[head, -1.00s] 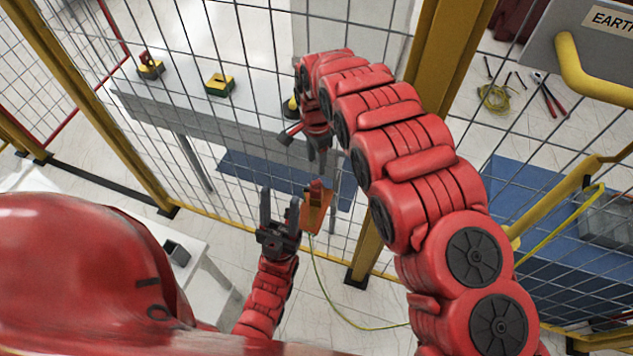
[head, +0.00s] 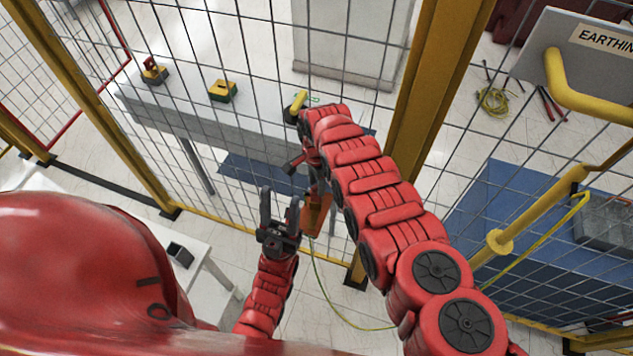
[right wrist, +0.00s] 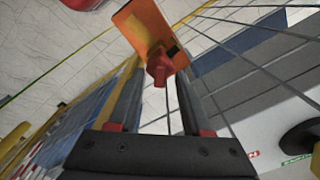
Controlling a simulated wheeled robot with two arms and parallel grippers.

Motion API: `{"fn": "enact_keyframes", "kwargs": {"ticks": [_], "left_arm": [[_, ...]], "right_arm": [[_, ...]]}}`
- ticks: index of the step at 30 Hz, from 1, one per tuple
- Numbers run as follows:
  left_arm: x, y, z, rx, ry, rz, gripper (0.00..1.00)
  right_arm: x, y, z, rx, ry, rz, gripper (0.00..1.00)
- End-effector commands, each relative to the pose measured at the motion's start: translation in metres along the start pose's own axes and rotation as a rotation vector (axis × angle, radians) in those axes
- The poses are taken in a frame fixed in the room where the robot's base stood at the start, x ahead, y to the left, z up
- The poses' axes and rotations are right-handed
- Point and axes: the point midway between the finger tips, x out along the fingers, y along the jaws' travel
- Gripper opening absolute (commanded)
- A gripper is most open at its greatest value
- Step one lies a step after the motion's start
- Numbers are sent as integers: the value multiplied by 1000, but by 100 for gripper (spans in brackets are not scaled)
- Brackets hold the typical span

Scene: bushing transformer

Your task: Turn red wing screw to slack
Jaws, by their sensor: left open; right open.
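An orange clamp block (head: 315,218) hangs beside my left gripper in the head view, and it also shows at the top of the right wrist view (right wrist: 143,25). A red wing screw (right wrist: 158,70) sticks out from the block toward my right gripper. In the head view the screw is largely hidden by my right gripper. My right gripper (right wrist: 157,75) is open, and its fingertips appear either side of the screw; contact cannot be told. My left gripper (head: 279,208) is open with its fingers pointing up, just left of the block.
A wire mesh fence (head: 235,60) with yellow posts (head: 430,85) stands close by. A yellow-green cable (head: 322,285) trails below the block. A grey table (head: 180,112) with yellow devices stands behind the mesh. An earthing board (head: 590,60) with a yellow handle is at right.

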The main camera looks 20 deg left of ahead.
Motion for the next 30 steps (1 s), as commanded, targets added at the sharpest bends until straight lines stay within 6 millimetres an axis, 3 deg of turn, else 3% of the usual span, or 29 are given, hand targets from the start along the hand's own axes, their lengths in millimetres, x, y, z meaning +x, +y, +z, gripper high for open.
{"fn": "enact_keyframes", "kwargs": {"ticks": [4, 12, 30], "left_arm": [[0, 0, 0, 0, 0, 0, 49], [0, 0, 0, 0, 0, 0, 49], [-4, 0, 1, 0, 0, 0, 49]], "right_arm": [[0, 0, 0, 0, 0, 0, 49], [0, 0, 0, 0, 0, 0, 0], [2, 1, 0, -77, -1, 2, 0]]}}
